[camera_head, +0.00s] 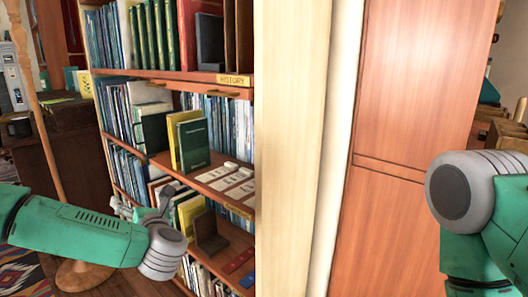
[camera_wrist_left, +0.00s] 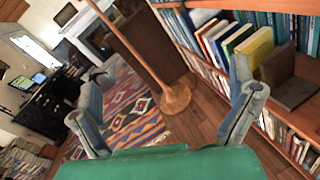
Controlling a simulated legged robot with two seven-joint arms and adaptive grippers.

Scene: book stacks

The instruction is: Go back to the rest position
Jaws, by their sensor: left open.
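My left arm comes in from the left in the head view, green with a grey wrist joint. My left gripper (camera_head: 143,205) shows partly behind that wrist, in front of the lower shelves. In the left wrist view the left gripper (camera_wrist_left: 172,92) has its two grey fingers wide apart with nothing held between them. Beyond them are the floor and a wooden stand. My right arm shows at the right edge of the head view as a grey and green joint; its gripper is out of view.
A bookshelf (camera_head: 165,75) full of books stands close by the left gripper. A wooden panel (camera_head: 420,90) fills the right. A wooden stand (camera_wrist_left: 172,98) rises from the floor near a patterned rug (camera_wrist_left: 133,108). A dark bookend (camera_wrist_left: 291,82) sits on a shelf.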

